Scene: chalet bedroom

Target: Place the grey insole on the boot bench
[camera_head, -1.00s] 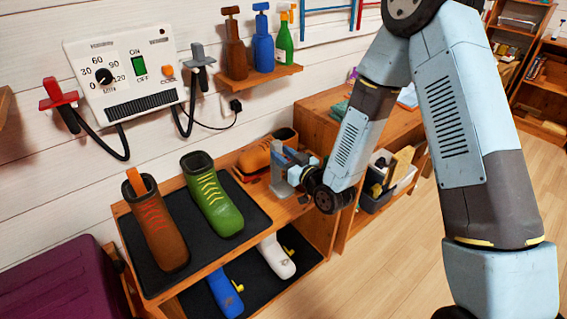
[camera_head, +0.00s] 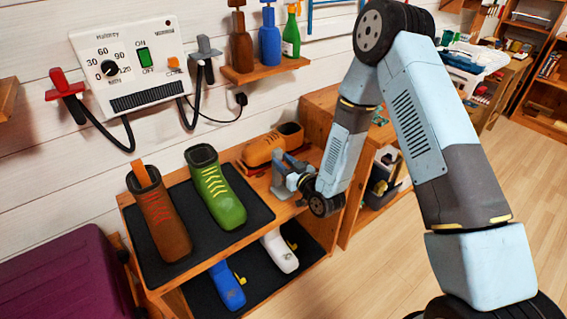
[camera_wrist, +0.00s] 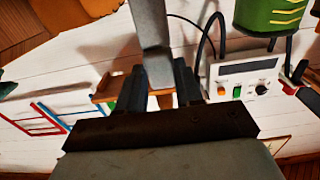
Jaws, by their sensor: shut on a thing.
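The grey insole (camera_wrist: 152,40) is a long flat strip standing up between my fingers in the wrist view. My gripper (camera_wrist: 158,92) is shut on its lower end. In the head view my gripper (camera_head: 284,176) is over the right end of the boot bench (camera_head: 290,209), close to the orange-brown boot (camera_head: 270,146). There I cannot tell the insole apart from the grey-blue gripper. The bench is wooden, with a black mat on top holding a brown boot (camera_head: 160,222) and a green boot (camera_head: 216,190).
A lower shelf holds a blue boot (camera_head: 227,286) and a white boot (camera_head: 280,250). A dryer panel (camera_head: 130,62) with cables hangs on the wall, beside a small shelf of bottles (camera_head: 266,70). A purple case (camera_head: 68,280) stands left. Open floor lies to the right.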

